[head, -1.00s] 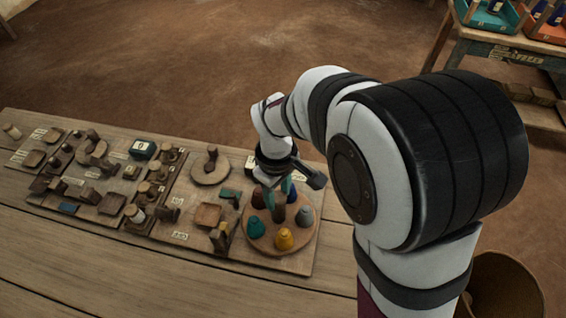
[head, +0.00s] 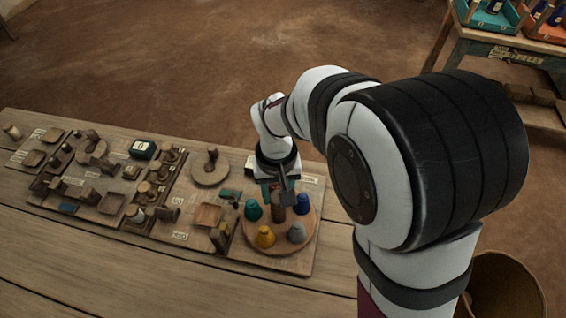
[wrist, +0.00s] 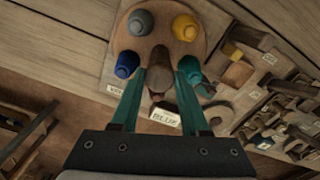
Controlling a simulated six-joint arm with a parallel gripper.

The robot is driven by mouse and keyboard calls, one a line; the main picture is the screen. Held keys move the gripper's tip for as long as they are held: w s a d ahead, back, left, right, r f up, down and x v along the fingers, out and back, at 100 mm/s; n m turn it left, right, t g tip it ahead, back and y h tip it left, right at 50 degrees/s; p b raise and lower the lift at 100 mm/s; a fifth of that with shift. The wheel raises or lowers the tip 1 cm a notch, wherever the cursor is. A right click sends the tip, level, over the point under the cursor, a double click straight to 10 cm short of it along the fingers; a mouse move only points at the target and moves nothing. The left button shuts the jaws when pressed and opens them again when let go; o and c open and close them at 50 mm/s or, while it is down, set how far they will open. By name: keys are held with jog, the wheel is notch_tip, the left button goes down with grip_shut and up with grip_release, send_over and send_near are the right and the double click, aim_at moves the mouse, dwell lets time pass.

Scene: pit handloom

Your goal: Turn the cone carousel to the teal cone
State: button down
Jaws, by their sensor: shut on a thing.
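The cone carousel (head: 281,246) is a round wooden disc near the right end of the board. The teal cone (head: 253,210) stands at its left side, with the yellow cone (head: 265,237) at the front left, the grey cone (head: 297,232) at the front right and the blue cone (head: 302,203) at the right. A brown upright handle (head: 278,213) rises in the middle. My gripper (head: 277,194) is shut on this handle from above. In the wrist view the handle (wrist: 160,72) is between my teal fingers (wrist: 161,84), and the teal cone (wrist: 189,67) is close beside the right finger.
A square wooden tray (head: 207,216) and small wooden blocks lie left of the carousel. A round disc with a peg (head: 210,172) stands farther back. A pale label (wrist: 165,116) lies by the disc's edge; its writing is unclear. Bare table (head: 130,270) lies in front.

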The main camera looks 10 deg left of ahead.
dwell(0.4)
jog(key=shift+c, duration=2)
grip_release()
jog(key=shift+r, duration=0.1)
notch_tip(320, 180, up, 16)
